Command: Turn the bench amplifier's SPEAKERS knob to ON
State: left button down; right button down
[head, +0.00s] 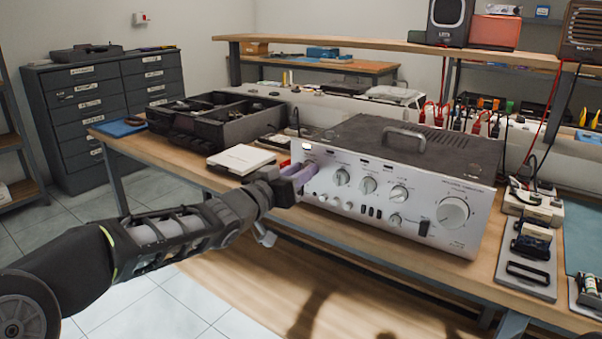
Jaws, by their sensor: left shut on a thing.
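The bench amplifier (405,190) stands on the wooden bench, its silver front panel facing me. Several knobs show on the panel, with a large dial (453,213) at the right. My left gripper (302,175) reaches the panel's left end from the left. Its purple fingers are shut on a small knob there, which appears to be the SPEAKERS knob. The fingers hide this knob, so its pointer and setting cannot be seen. The panel lettering is too small to read. My right gripper is not in view.
A white box or book (241,159) lies left of the amplifier, with a black divided tray (215,120) behind it. Red and black leads (475,118) stand behind the amplifier. Small devices (530,240) lie to its right. The floor before the bench is clear.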

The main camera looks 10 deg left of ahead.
pick_arm(q)
jog(key=m+b, duration=0.1)
jog(key=m, duration=0.4)
jog(key=shift+d+f+b, duration=0.1)
jog(key=shift+f+b, duration=0.05)
jog(key=shift+b, duration=0.25)
jog(key=m+b, duration=0.1)
jog(key=m, duration=0.4)
jog(key=shift+b, duration=0.4)
jog(key=shift+m, duration=0.3)
jog(key=c, duration=1.1)
grip_release()
jog(key=shift+s, duration=0.15)
jog(key=p+v, duration=0.1)
jog(key=v, duration=0.6)
jog(key=shift+s, duration=0.3)
